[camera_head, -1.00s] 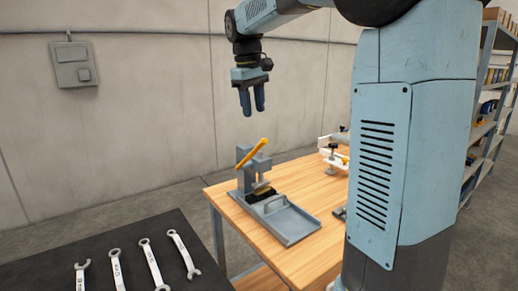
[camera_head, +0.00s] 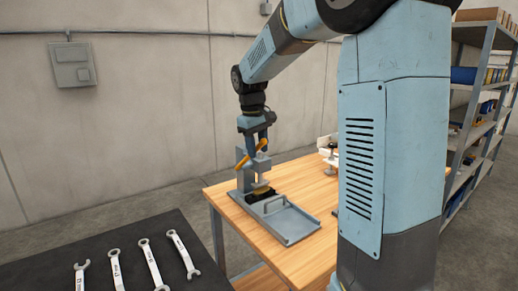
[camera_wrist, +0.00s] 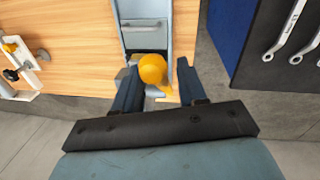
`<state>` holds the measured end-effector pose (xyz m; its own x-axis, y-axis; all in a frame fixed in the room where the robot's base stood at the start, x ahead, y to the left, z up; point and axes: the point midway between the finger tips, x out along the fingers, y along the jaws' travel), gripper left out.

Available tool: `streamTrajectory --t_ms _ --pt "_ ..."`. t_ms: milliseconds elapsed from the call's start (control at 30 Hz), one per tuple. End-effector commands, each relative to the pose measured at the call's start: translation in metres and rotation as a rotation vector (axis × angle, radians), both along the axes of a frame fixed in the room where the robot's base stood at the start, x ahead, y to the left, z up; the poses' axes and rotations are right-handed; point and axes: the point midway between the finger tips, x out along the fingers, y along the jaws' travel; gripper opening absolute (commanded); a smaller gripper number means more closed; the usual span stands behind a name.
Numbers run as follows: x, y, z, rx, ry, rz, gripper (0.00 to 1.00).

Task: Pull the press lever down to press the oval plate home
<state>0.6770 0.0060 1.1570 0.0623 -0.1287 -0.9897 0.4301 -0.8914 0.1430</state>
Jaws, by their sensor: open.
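The press (camera_head: 252,178) is a grey frame on a tray-like base (camera_head: 288,222) on the wooden table. Its orange lever (camera_head: 243,163) still slants upward to the right. My gripper (camera_head: 256,148) is open and points down at the lever, with its fingers overlapping it in the head view. In the wrist view my gripper (camera_wrist: 157,82) has the lever's rounded orange end (camera_wrist: 152,68) between its spread fingers, with gaps on both sides. A dark and yellowish piece sits under the press head; I cannot make out the oval plate.
The wooden table (camera_head: 222,192) also bears a white clamp-like fixture (camera_head: 329,146) to the right. A dark bench with several wrenches (camera_head: 152,264) is at front left. Shelving (camera_head: 470,130) stands at the right.

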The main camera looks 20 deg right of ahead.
Motion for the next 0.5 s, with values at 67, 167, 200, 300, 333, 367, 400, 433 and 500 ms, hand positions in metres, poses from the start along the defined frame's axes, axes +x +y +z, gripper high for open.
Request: streamTrajectory --t_ms 67,167,200,300,333,367,400,433,500 --pt "-0.0001 -0.0006 -0.0041 0.000 0.001 0.000 0.41" --pt "-0.0001 -0.0007 -0.0060 0.000 0.001 0.000 0.41" --pt "-0.0001 -0.0007 -0.0062 0.000 0.001 0.000 0.41" --pt "0.0000 -0.0006 -0.0061 0.000 0.001 0.000 0.41" --pt "0.0000 -0.0006 -0.0061 0.000 0.001 0.000 0.41" --pt "0.0001 -0.0006 -0.0060 0.000 0.001 0.000 0.41" --pt "0.0000 -0.0005 -0.0060 0.000 0.001 0.000 0.39" --pt "0.0000 -0.0005 -0.0060 0.000 0.001 0.000 0.36" --pt "0.0000 -0.0005 -0.0059 0.000 0.001 0.000 0.30"
